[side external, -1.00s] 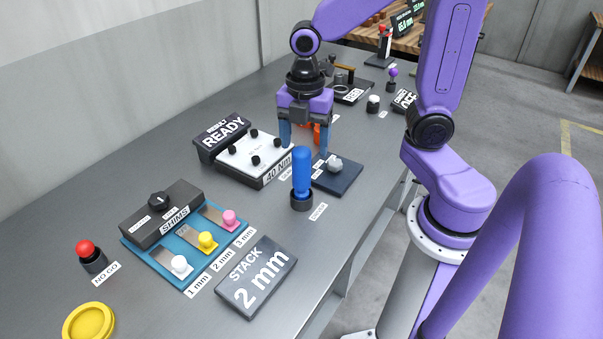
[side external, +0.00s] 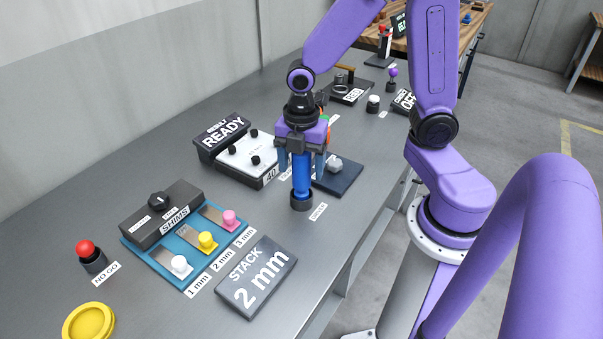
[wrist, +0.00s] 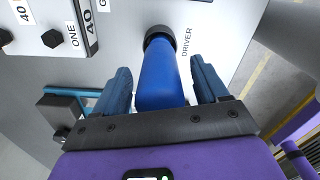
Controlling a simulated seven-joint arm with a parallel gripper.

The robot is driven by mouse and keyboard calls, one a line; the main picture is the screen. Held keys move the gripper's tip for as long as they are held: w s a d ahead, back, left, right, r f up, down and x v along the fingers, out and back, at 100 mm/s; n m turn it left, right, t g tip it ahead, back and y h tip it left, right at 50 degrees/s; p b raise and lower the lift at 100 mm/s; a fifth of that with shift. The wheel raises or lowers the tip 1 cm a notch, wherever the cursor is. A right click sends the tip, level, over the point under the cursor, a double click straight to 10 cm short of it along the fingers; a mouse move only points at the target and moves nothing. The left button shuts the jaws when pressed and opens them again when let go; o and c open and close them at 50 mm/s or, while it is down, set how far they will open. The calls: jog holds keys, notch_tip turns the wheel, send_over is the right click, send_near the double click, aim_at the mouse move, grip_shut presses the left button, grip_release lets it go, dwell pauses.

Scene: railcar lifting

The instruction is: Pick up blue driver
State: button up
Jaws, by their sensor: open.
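The blue driver (side external: 301,178) stands upright in a dark round holder (side external: 301,201) on the grey table. It also shows in the wrist view (wrist: 158,82), with the label "DRIVER" beside its holder. My gripper (side external: 301,168) is over the driver with its fingers pointing down. In the wrist view one blue finger of my gripper (wrist: 162,85) is on each side of the driver, with gaps visible between fingers and handle. The jaws are open. The driver's top is hidden by my gripper in the side view.
A white panel with black knobs (side external: 236,151) and a "READY" display (side external: 223,138) stand left of the driver. A dark pad with a light knob (side external: 338,178) is close on the right. The shims tray (side external: 160,258) and "STACK 2 mm" plate (side external: 257,278) are nearer the camera.

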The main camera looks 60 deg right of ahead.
jog(key=c, duration=1.2)
jog(key=shift+o, duration=0.3)
jog(key=shift+r, duration=0.15)
